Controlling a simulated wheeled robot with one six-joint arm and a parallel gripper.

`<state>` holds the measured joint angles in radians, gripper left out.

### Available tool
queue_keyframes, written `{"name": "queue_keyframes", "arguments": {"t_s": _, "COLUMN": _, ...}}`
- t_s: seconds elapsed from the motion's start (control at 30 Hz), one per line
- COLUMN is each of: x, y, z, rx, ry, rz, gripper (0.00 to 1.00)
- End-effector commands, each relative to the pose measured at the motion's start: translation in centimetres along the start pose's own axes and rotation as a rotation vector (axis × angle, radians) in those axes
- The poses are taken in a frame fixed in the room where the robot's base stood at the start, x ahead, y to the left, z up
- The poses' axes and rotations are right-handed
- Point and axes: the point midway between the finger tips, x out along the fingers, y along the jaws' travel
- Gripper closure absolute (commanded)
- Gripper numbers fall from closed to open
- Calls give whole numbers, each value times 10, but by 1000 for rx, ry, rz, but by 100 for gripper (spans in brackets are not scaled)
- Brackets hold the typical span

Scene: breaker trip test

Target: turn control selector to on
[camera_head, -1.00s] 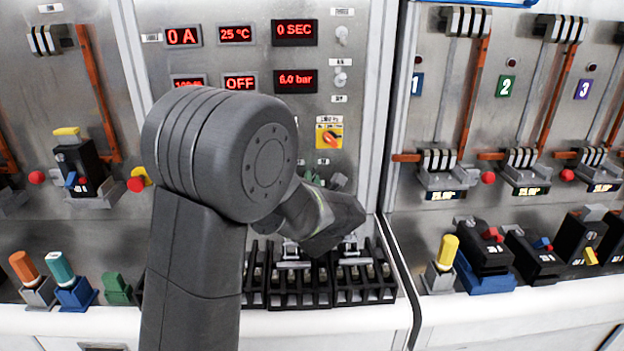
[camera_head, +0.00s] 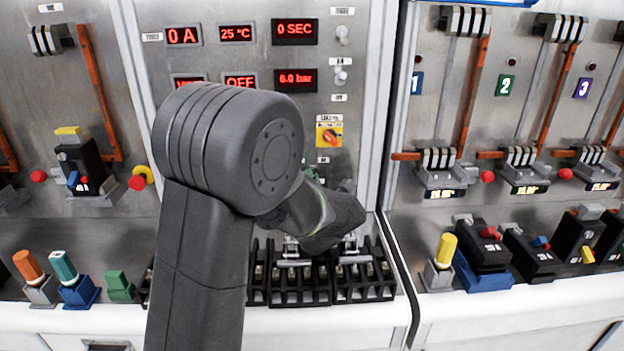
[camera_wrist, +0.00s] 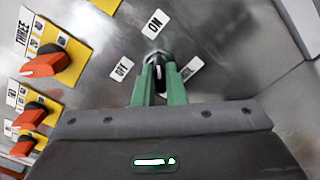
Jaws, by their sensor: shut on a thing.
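The control selector (camera_wrist: 158,66) is a small dark knob with a pale mark, on a metal panel in the wrist view. An ON label (camera_wrist: 155,23) is above it, an OFF label (camera_wrist: 122,68) to its left and another label (camera_wrist: 191,70) to its right. The knob's mark runs roughly up and down in the picture; its exact setting is hard to tell. My gripper (camera_wrist: 159,88) has its green fingers on both sides of the knob, shut on it.
Orange-handled switches (camera_wrist: 45,65) on yellow plates stand left of my gripper in the wrist view. In the head view, a row of black terminal blocks (camera_head: 290,290) lies below my wrist, and an orange selector (camera_head: 329,136) on a yellow plate is above it.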

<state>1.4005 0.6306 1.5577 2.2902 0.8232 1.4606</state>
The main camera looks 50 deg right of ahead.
Motion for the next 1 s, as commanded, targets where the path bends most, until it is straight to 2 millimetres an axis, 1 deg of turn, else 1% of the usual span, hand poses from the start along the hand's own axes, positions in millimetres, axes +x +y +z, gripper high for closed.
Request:
{"name": "queue_keyframes", "arguments": {"t_s": 0.07, "x": 0, "y": -1, "z": -1, "rx": 2, "ry": 1, "rz": -2, "gripper": 100}}
{"name": "queue_keyframes", "arguments": {"t_s": 0.1, "x": 0, "y": -1, "z": -1, "rx": 2, "ry": 1, "rz": -2, "gripper": 81}}
{"name": "queue_keyframes", "arguments": {"t_s": 0.17, "x": 0, "y": -1, "z": 0, "rx": 2, "ry": 1, "rz": -2, "gripper": 70}}
{"name": "queue_keyframes", "arguments": {"t_s": 0.2, "x": 0, "y": -1, "z": 0, "rx": 2, "ry": 0, "rz": -2, "gripper": 67}}
{"name": "queue_keyframes", "arguments": {"t_s": 0.47, "x": -1, "y": 0, "z": 0, "rx": 0, "ry": 0, "rz": -1, "gripper": 67}}
{"name": "queue_keyframes", "arguments": {"t_s": 0.57, "x": -7, "y": -1, "z": 0, "rx": 0, "ry": -1, "rz": -1, "gripper": 67}}
{"name": "queue_keyframes", "arguments": {"t_s": 0.67, "x": -21, "y": -2, "z": 0, "rx": 0, "ry": -3, "rz": -3, "gripper": 67}}
{"name": "queue_keyframes", "arguments": {"t_s": 1.0, "x": -98, "y": -2, "z": 0, "rx": -1, "ry": -3, "rz": -3, "gripper": 67}}
